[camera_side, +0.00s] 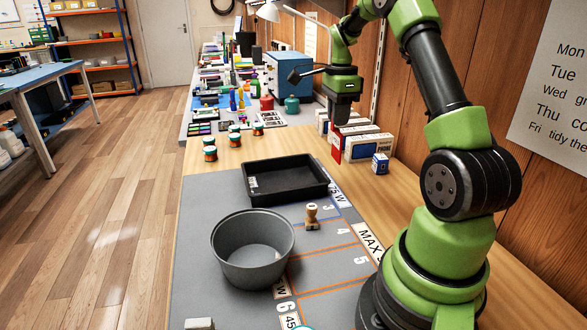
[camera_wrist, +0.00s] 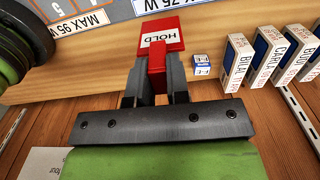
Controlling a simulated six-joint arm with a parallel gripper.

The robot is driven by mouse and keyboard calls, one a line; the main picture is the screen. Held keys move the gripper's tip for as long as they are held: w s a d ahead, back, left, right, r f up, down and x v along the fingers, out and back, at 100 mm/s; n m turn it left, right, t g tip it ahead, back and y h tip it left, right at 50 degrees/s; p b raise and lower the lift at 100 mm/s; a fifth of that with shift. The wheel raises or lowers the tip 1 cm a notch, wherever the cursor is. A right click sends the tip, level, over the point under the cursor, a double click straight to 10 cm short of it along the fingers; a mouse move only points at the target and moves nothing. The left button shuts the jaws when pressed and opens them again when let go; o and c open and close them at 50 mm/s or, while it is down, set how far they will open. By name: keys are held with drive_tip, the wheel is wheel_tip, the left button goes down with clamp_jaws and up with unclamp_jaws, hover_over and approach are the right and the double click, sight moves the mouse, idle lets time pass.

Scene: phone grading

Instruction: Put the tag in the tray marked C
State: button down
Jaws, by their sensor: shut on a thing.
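My gripper (camera_wrist: 154,88) is shut on a red tag (camera_wrist: 162,32) whose white label reads HOLD. The tag sticks out beyond the fingertips in the wrist view. In the side view my gripper (camera_side: 338,117) points down beside the row of boxes, and the red tag (camera_side: 337,146) shows just below it. A black rectangular tray (camera_side: 248,200) stands on the grey mat with a small white label inside its left end. I cannot read a C on it. No letter C is legible anywhere in view.
A grey round tub (camera_side: 252,262) and a wooden stamp (camera_side: 312,217) stand on the mat (camera_side: 200,230). Upright boxes (camera_side: 368,147) and a small blue-white box (camera_side: 380,163) stand beside my gripper. Several small jars (camera_side: 210,153) stand left of the boxes.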

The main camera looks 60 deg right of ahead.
drive_tip(key=w+a, duration=0.2)
drive_tip(key=w, duration=0.7)
wheel_tip(320, 180, down, 10)
drive_tip(key=shift+a, duration=0.3)
drive_tip(key=shift+w, duration=0.1)
drive_tip(key=c, duration=1.1)
unclamp_jaws()
